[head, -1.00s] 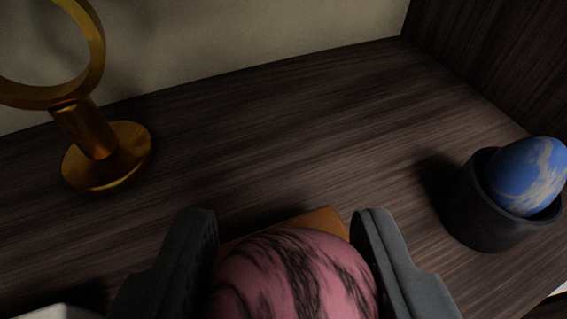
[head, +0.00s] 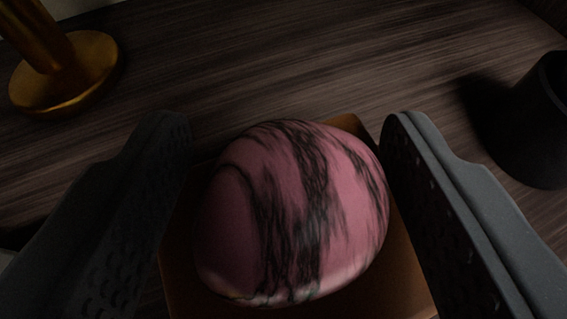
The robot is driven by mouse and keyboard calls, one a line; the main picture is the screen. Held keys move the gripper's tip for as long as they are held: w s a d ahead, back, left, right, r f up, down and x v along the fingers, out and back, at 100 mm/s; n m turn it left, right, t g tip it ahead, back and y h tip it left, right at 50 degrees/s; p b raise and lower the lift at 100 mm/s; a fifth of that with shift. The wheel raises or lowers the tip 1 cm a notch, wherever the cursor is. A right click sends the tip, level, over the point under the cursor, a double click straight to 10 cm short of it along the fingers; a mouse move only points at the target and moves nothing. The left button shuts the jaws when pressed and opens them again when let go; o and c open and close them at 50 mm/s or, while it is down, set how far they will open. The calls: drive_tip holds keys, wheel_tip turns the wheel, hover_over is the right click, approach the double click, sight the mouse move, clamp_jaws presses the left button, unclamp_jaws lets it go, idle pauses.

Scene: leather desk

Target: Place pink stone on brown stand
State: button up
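The pink stone (head: 240,205), pink with black veins, lies over the brown stand (head: 400,280) in the middle of the head view. The stand is a square orange-brown block, and its edges show around the stone. My gripper (head: 290,135) has its two dark grey fingers on either side of the stone. The fingers are spread, with a gap to the stone on both sides, so the gripper is open. The stone's underside is hidden, but it appears to rest on the stand.
A gold round base (head: 85,75) with a post stands at the upper left. A dark cylindrical cup (head: 530,125) stands at the right, close to the right finger. The wooden desk (head: 300,60) behind the stone is clear.

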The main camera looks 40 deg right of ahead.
drive_tip(key=shift+r, duration=0.1)
drive_tip(key=p+v, duration=0.2)
drive_tip(key=v, duration=1)
idle(0.4)
drive_tip(key=shift+a, duration=0.1)
